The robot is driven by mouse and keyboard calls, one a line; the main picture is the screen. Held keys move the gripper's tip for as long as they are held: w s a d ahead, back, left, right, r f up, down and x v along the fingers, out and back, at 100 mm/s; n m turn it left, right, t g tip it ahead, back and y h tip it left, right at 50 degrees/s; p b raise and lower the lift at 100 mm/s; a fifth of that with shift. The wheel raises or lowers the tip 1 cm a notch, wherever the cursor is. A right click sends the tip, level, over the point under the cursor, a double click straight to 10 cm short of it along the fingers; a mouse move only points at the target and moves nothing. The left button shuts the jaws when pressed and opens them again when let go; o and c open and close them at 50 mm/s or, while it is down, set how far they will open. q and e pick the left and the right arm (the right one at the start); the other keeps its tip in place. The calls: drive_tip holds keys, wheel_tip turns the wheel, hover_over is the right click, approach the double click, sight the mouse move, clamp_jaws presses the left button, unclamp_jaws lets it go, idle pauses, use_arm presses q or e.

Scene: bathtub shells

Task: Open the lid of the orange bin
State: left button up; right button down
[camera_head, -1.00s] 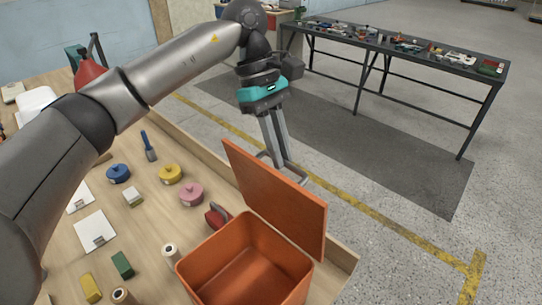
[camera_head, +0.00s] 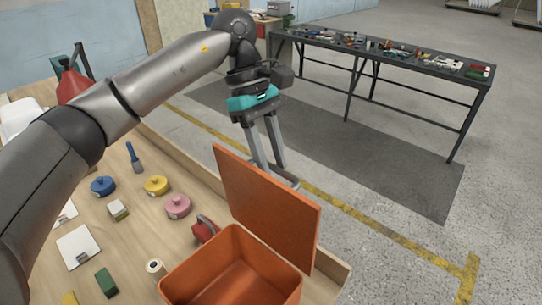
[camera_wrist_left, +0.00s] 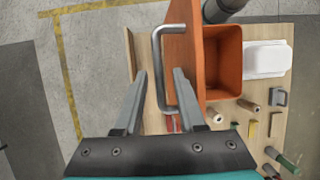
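The orange bin (camera_head: 245,268) stands at the table's front right corner. Its orange lid (camera_head: 268,205) is swung up and stands steeply tilted at the far side, with the inside of the bin exposed. My left gripper (camera_head: 268,165) is behind the lid, its fingers spread and nothing clamped between them. In the left wrist view, the lid (camera_wrist_left: 183,60) is seen nearly edge-on, with a grey metal handle (camera_wrist_left: 157,70) on its outer face. The handle passes between the open fingers (camera_wrist_left: 160,76); contact cannot be told. My right gripper is not in view.
A red object (camera_head: 205,229) lies beside the bin. Pink (camera_head: 178,207), yellow (camera_head: 156,186) and blue (camera_head: 103,187) round pieces lie further left on the wooden table (camera_head: 130,235). A dark workbench (camera_head: 400,56) stands beyond. The floor past the lid is free.

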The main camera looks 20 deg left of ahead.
use_arm(q)
drive_tip(key=shift+o, duration=0.2)
drive_tip(key=shift+r, duration=0.15)
drive_tip(key=shift+w+a+r, duration=0.2)
drive_tip(key=shift+r, duration=0.3)
drive_tip(key=p+v, duration=0.2)
drive_tip(key=v, duration=1.2)
